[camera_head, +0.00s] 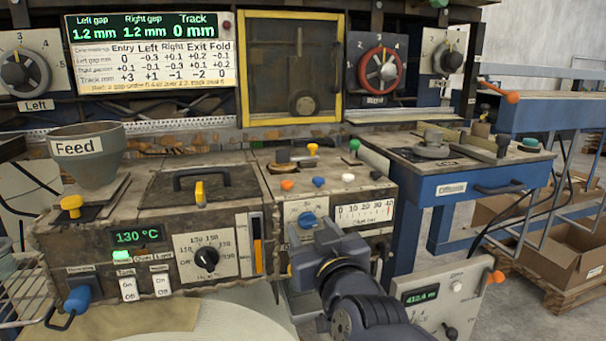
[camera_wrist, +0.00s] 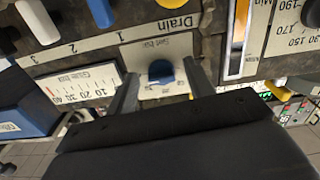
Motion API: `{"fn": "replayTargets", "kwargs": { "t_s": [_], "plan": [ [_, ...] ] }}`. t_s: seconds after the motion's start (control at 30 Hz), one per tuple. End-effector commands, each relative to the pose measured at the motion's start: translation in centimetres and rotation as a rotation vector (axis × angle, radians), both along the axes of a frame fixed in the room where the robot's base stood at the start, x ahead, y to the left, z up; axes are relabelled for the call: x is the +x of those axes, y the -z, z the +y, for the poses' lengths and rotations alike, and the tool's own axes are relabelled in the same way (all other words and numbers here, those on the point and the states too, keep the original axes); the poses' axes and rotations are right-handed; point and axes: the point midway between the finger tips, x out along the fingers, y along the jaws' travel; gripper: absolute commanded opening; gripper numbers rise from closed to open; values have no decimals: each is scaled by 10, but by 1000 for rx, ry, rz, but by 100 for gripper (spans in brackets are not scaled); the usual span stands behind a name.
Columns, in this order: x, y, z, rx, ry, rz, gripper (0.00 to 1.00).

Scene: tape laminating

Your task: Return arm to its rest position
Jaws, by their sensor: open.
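My arm reaches up from the bottom of the head view. My gripper (camera_head: 312,240) is in front of the machine's lower middle panel, just below a blue knob (camera_head: 307,219). In the wrist view my gripper (camera_wrist: 160,72) shows two dark fingers spread apart, with the blue knob (camera_wrist: 160,73) on its pale plate between them. There are gaps on both sides of the knob and nothing is held. How far the fingertips are from the panel I cannot tell.
The temperature dial (camera_head: 207,260) is to the left. A grey box with an orange knob (camera_head: 497,277) stands close to my arm's right. A blue table (camera_head: 458,187) is behind it.

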Motion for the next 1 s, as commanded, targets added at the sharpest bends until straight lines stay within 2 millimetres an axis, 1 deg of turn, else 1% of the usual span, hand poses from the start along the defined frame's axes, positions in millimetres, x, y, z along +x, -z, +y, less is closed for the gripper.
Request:
{"fn": "replayTargets", "kwargs": {
  "t_s": [0.03,1.0],
  "plan": [
    [0,-3,0,-40,0,-12,50],
    [1,-7,-4,-957,-4,-272,50]
  ]
}}
